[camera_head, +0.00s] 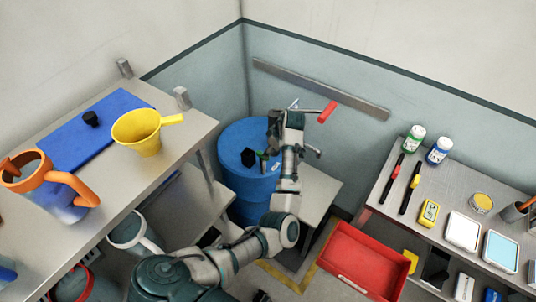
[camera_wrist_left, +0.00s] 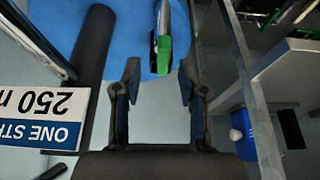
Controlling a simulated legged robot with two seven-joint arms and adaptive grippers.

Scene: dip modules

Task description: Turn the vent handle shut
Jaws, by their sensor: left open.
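A blue drum (camera_head: 238,140) stands in the corner, with a black knob (camera_head: 248,157) on its top. My left gripper (camera_head: 270,148) is over the drum, and my arm hides part of it. In the left wrist view the gripper's two fingers (camera_wrist_left: 160,82) are apart with nothing clamped between them. A slim metal piece with a green end (camera_wrist_left: 164,54) shows beyond the fingertips, against the blue surface. It looks like a small handle, but I cannot tell if it is the vent handle. A red grip (camera_head: 327,111) shows right of my wrist; its mounting is unclear. My right gripper is not seen.
A steel table (camera_head: 200,128) on the left holds a yellow scoop (camera_head: 138,130) and an orange-handled jug (camera_head: 62,190). A right bench (camera_head: 385,190) holds bottles and tools. A red tray (camera_head: 360,260) lies below. A white-and-blue label (camera_wrist_left: 45,108) is close on the wrist view's left.

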